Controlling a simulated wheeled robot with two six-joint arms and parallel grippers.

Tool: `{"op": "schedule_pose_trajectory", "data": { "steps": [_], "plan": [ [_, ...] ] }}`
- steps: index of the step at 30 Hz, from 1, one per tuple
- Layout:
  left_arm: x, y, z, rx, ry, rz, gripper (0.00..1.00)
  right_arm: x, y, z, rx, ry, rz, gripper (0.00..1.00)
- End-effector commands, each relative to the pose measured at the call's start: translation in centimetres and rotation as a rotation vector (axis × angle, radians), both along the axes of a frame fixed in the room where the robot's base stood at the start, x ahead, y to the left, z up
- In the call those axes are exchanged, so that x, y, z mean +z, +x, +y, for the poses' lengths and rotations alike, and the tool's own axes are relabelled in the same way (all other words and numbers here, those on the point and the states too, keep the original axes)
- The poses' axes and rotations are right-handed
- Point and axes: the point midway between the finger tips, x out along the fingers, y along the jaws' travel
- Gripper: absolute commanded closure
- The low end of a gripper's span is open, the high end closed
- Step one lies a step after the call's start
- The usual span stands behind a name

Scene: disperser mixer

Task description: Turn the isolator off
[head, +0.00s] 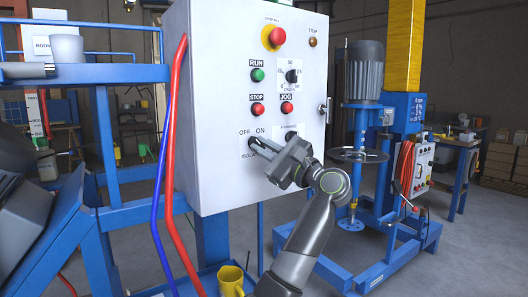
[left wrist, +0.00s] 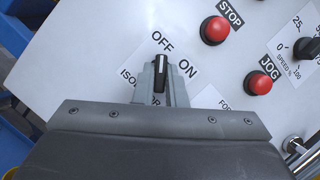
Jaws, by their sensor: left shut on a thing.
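The isolator knob (left wrist: 160,75) is a black rotary switch with a white line, low on the left of a white control panel (head: 222,60). It sits below the OFF and ON labels. In the left wrist view its white line points up toward the word OFF. My left gripper (head: 267,154) is at the panel face, with one finger on each side of the knob, and it is shut on the knob. In the left wrist view, the fingers (left wrist: 160,85) flank it. The gripper covers part of the ISOLATOR label. My right gripper is not in view.
Close by on the panel are the red STOP button (head: 257,109), red JOG button (head: 287,107), green RUN button (head: 257,74), speed dial (head: 292,76) and red emergency button (head: 273,37). Red and blue hoses hang at the panel's left. A yellow mug (head: 231,281) stands below.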

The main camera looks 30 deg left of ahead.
Motion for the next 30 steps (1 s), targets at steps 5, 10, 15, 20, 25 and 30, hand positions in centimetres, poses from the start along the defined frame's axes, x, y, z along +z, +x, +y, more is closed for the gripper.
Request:
{"op": "schedule_pose_trajectory", "data": {
  "steps": [5,10,15,20,25,30],
  "plan": [
    [0.08,0.02,0.02,-0.001,-0.003,-0.009,1.00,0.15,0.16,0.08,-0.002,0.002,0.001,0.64],
    [0.10,0.01,0.01,-0.002,-0.003,-0.009,1.00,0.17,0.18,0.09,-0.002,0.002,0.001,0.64],
    [0.10,0.01,0.01,-0.002,-0.002,-0.010,0.85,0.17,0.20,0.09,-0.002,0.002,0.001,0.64],
    [0.08,0.00,0.01,-0.001,-0.003,-0.009,0.67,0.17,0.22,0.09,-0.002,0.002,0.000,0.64],
    [0.05,0.00,0.01,-0.001,-0.002,-0.008,0.67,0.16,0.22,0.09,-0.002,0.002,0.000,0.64],
    [-0.18,0.00,-0.45,-0.003,-0.003,-0.006,0.67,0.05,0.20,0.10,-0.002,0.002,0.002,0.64]
  ]
}}
